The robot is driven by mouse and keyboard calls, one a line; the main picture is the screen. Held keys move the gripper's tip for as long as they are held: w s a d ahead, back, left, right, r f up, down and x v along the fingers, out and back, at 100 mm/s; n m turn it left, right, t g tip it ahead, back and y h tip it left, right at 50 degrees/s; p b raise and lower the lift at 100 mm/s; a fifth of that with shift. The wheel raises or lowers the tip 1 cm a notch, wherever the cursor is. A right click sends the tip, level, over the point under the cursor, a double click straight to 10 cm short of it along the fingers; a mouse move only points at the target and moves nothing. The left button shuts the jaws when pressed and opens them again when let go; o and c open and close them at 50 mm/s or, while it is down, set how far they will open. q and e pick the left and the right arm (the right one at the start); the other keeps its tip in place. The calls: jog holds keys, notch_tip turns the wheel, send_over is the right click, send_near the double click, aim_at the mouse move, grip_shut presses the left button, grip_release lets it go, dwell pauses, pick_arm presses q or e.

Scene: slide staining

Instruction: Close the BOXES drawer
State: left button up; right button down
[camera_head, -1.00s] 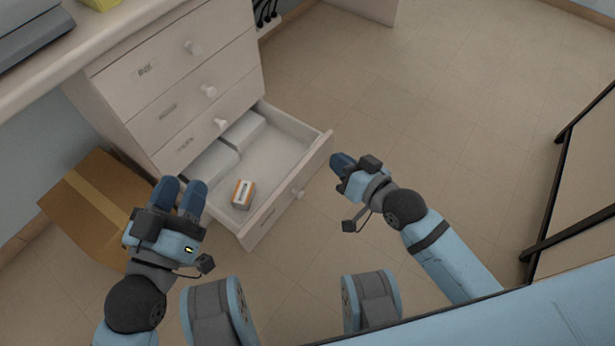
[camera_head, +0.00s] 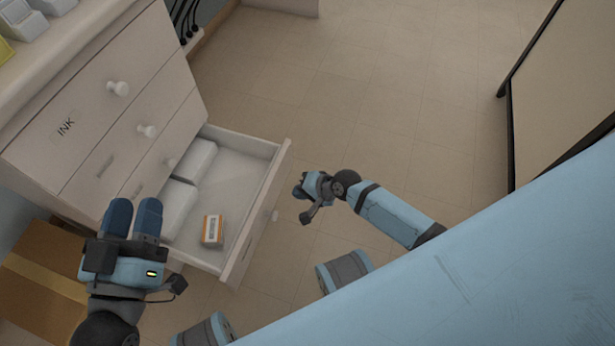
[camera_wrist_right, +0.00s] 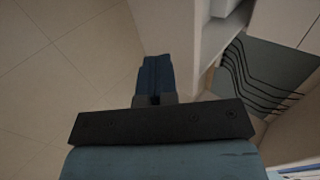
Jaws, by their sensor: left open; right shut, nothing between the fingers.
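The bottom drawer (camera_head: 262,222) of the white cabinet is pulled out; I cannot read its label. It holds white boxes (camera_head: 178,205) along its back and a small orange-and-white box (camera_head: 212,230). My right gripper (camera_head: 299,189) is shut and empty, just outside the drawer front near its right corner. In the right wrist view its closed fingers (camera_wrist_right: 157,75) point toward a pale panel (camera_wrist_right: 170,28); contact cannot be told. My left gripper (camera_head: 133,207) is open and empty, in front of the cabinet's left side, and hides part of the lower drawers.
The upper drawers (camera_head: 110,120) are shut; one label reads INK. A cardboard box (camera_head: 40,285) stands on the floor at the lower left. Black cables (camera_head: 188,18) hang beyond the cabinet. A dark-framed panel (camera_head: 540,100) stands at the right. The floor between is clear.

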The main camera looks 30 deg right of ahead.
aim_at(271, 190)
jog(key=w+a+f+b, duration=0.1)
jog(key=w+a, duration=0.1)
jog(key=w+a+f+b, duration=0.1)
jog(key=w+a+f, duration=0.1)
pick_arm(q)
jog(key=shift+w+d+f+m+g+b, duration=0.15)
jog(key=shift+f+g, duration=0.2)
jog(key=shift+f, duration=0.6)
jog(key=shift+s+a+f+m+g+b, duration=0.15)
jog(key=shift+f+g, duration=0.25)
jog(key=shift+f, duration=0.5)
jog(key=shift+w+d+f+g+b, duration=0.15)
jog(key=shift+f+g, duration=0.2)
jog(key=shift+f, duration=0.6)
pick_arm(e)
jog(key=shift+w+a+r, duration=0.15)
jog(key=shift+w+a, duration=0.3)
pick_arm(q)
jog(key=shift+r, duration=0.1)
